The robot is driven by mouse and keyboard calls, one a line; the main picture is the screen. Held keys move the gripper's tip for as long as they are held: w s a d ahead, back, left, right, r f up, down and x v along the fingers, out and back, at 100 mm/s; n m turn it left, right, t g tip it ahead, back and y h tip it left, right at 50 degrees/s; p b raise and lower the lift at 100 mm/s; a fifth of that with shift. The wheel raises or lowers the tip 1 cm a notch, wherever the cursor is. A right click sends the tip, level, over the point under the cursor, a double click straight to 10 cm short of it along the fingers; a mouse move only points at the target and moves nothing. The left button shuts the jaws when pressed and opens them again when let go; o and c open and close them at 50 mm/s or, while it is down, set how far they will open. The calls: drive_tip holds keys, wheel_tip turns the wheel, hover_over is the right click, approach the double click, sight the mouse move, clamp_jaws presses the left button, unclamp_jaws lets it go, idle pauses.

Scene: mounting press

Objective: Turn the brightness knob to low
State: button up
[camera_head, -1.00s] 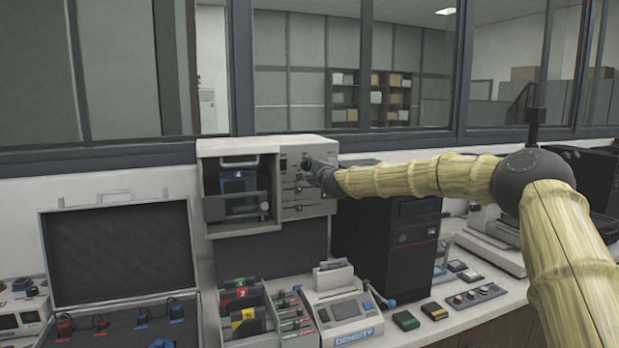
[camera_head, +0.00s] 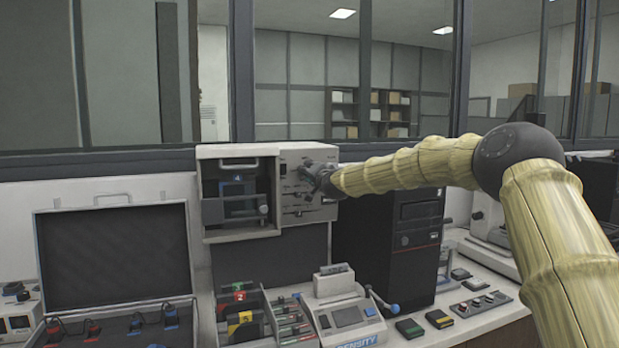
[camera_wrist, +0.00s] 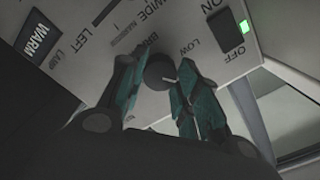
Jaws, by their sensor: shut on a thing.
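The brightness knob (camera_wrist: 159,70) is a dark round knob on the light control panel. A pale pointer line shows at its lower right in the wrist view. The "LOW" label is to its upper right, and the lettering beside the knob is partly covered. My gripper (camera_wrist: 160,78) has its teal fingers on either side of the knob, shut on it. In the head view my gripper (camera_head: 316,176) is at the front of the panel (camera_head: 305,212) on the right part of the grey machine, and it hides the knob there.
A black switch (camera_wrist: 225,28) marked "OFF" with a lit green lamp (camera_wrist: 245,26) is close right of my gripper. A black computer tower (camera_head: 395,245) stands below my forearm. An open case (camera_head: 115,255) is at left.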

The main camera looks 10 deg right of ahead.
drive_tip(key=shift+f+n+b, duration=0.25)
drive_tip(key=shift+n+b, duration=0.2)
drive_tip(key=shift+n, duration=1.7)
drive_tip(key=shift+f+n+b, duration=0.2)
drive_tip(key=shift+n+b, duration=0.25)
drive_tip(key=shift+n, duration=1.7)
drive_tip(key=shift+f, duration=0.1)
drive_tip(key=o, duration=0.9)
drive_tip(key=shift+o, duration=0.8)
drive_tip(key=shift+r, duration=0.25)
drive_tip(key=shift+s+r, duration=0.1)
drive_tip(key=shift+r, duration=0.05)
drive_tip(key=s+d, duration=0.1)
drive_tip(key=s, duration=1)
drive_tip(key=shift+s+d, duration=0.25)
drive_tip(key=shift+s, duration=0.1)
